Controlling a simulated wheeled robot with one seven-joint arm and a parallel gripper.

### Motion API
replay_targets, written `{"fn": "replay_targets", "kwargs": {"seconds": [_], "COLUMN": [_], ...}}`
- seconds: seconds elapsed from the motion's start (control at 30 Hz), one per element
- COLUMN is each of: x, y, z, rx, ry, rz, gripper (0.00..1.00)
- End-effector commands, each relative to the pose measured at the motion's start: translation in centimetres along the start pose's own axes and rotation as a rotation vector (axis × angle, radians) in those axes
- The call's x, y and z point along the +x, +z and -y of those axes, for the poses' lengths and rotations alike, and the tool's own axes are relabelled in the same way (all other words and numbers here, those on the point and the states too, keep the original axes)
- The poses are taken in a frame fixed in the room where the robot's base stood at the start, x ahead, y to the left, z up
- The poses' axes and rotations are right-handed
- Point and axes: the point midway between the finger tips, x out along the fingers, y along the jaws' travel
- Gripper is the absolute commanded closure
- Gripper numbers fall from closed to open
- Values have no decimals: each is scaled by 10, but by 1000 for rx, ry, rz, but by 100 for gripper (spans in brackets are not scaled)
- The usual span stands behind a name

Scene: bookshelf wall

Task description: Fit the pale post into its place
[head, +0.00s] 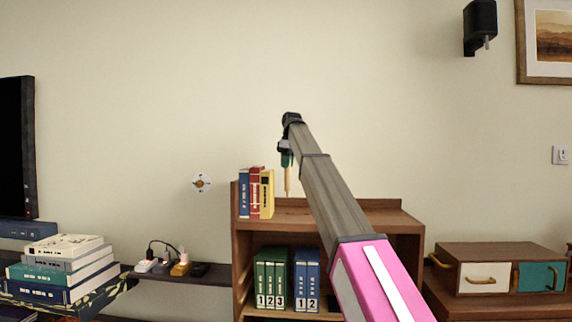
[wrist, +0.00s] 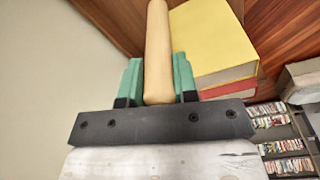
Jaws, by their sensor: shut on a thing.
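The pale post (head: 288,182) hangs roughly upright below my gripper (head: 286,159), above or in front of the top of the brown bookshelf (head: 300,217). In the wrist view my gripper's green fingers (wrist: 157,82) are shut on the post (wrist: 157,45), one on each side. No hole or socket for the post can be made out in either view.
Blue, red and yellow books (head: 257,193) stand on the shelf top just left of the post; the yellow book (wrist: 212,38) is close beside it in the wrist view. A low cabinet (head: 500,268) stands at right.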

Motion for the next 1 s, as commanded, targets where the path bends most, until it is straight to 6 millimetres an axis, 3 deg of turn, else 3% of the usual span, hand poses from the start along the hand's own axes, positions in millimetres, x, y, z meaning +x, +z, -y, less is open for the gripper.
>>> {"fn": "replay_targets", "kwargs": {"seconds": [0.27,0.8,1.0], "x": [6,53,60], "y": [1,7,7], "z": [0,1,0], "rx": [-1,-1,-1], "ry": [0,0,-1], "rz": [0,0,0], "gripper": [100,100,100]}}
